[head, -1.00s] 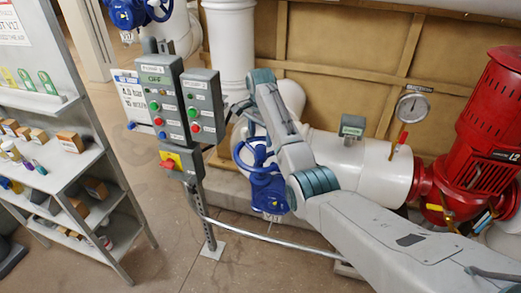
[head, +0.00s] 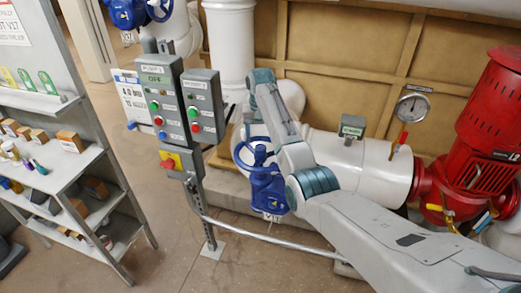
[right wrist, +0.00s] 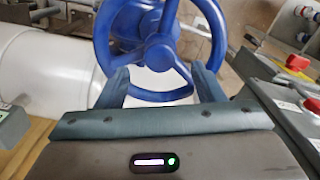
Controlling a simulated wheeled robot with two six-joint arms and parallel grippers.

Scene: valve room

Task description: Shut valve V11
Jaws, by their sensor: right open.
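A blue valve with a blue handwheel (head: 255,153) stands low behind the control post in the head view. A small tag (head: 271,217) hangs below its body; its lettering is too small to read surely. My right arm reaches in from the lower right and bends down by this wheel, and its gripper is mostly hidden behind the arm and the control boxes. In the right wrist view my right gripper (right wrist: 160,82) is open, with its two fingers pointing at a blue handwheel (right wrist: 158,48). The near rim lies between or just beyond the fingertips; I cannot tell contact. My left gripper is out of view.
Pump control boxes (head: 202,105) on a post stand close left of the wheel. Another blue valve (head: 127,12) is at the top left. A white pipe (head: 365,163) and red pump (head: 487,125) are at right. A shelf (head: 60,165) stands at left.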

